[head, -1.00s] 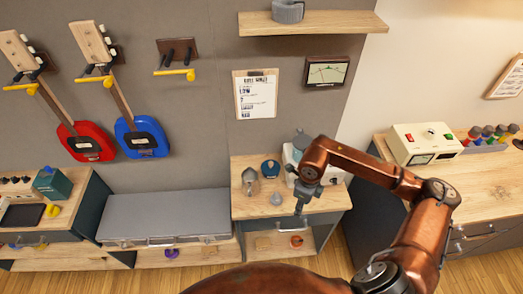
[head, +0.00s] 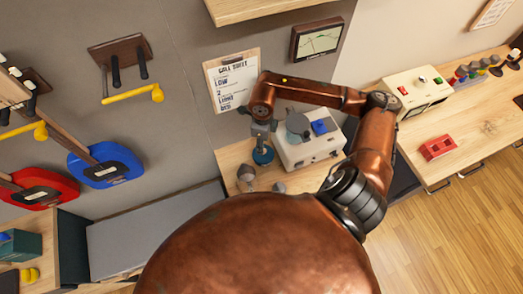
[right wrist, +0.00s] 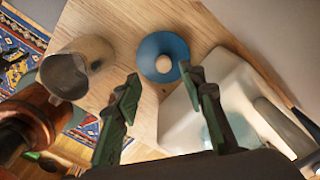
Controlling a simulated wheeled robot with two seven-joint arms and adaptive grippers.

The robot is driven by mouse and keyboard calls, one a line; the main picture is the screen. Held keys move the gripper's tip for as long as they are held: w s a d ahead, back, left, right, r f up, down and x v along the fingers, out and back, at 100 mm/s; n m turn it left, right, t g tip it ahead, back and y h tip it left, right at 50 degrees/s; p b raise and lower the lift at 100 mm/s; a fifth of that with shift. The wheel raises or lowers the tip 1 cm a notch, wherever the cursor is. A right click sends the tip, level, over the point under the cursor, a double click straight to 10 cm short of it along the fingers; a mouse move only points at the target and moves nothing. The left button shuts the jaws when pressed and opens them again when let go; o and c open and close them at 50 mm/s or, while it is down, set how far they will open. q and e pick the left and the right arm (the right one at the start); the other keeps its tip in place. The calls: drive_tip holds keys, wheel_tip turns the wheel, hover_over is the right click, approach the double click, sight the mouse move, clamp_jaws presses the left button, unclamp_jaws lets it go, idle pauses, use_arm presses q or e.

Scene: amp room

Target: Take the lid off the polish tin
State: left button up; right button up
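The polish tin looks to be the round blue tin (head: 263,155) on the small wooden table, beside the white machine. In the right wrist view the blue round top (right wrist: 146,52) has a pale round knob (right wrist: 163,64) at its middle. My right gripper (head: 262,140) is above the tin and partly covers it in the head view. In the right wrist view my right gripper (right wrist: 162,90) is open, its two fingers apart with nothing between them. The knob appears beyond the fingertips, roughly in line with the gap. My left gripper is not in view.
A grey jug (head: 246,174) stands left of the tin, and a small grey item (head: 279,187) lies in front. A white machine (head: 308,150) stands close on the right. The wall with a clipboard (head: 232,80) is behind. A red block (head: 438,147) is on the right bench.

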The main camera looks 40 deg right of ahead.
drive_tip(key=shift+w+d+f+p, duration=0.1)
drive_tip(key=shift+f+p, duration=0.1)
drive_tip(key=shift+f, duration=1.2)
drive_tip(key=shift+w+d+f+p, duration=0.1)
drive_tip(key=shift+f+p, duration=0.1)
drive_tip(key=shift+f, duration=1.15)
clamp_jaws()
